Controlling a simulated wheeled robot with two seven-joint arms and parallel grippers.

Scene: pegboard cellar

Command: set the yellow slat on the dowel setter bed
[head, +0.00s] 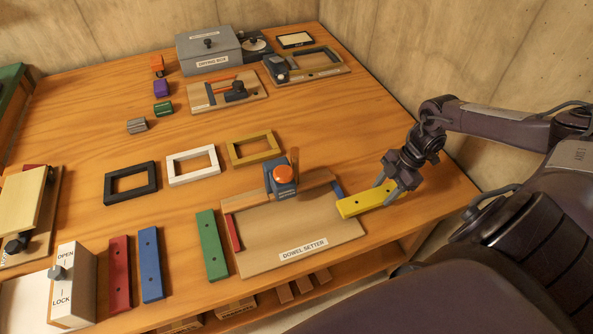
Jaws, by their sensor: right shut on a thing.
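The yellow slat (362,203) is at the right of the table, with two dark holes showing. My right gripper (388,190) is shut on its far right part. The slat's left end is close to the right edge of the dowel setter bed (285,234); I cannot tell whether it touches the table. The bed is a light wooden board labelled "DOWEL SETTER", with a red piece at its left, a blue piece at its right and a setter head with an orange knob (284,174) at the back. Its middle is bare. My left gripper is out of view.
A green slat (212,245), blue slat (151,264) and red slat (120,274) lie left of the bed. Black (131,183), white (193,165) and olive (254,149) frames lie behind. A grey drying box (208,50) stands at the back.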

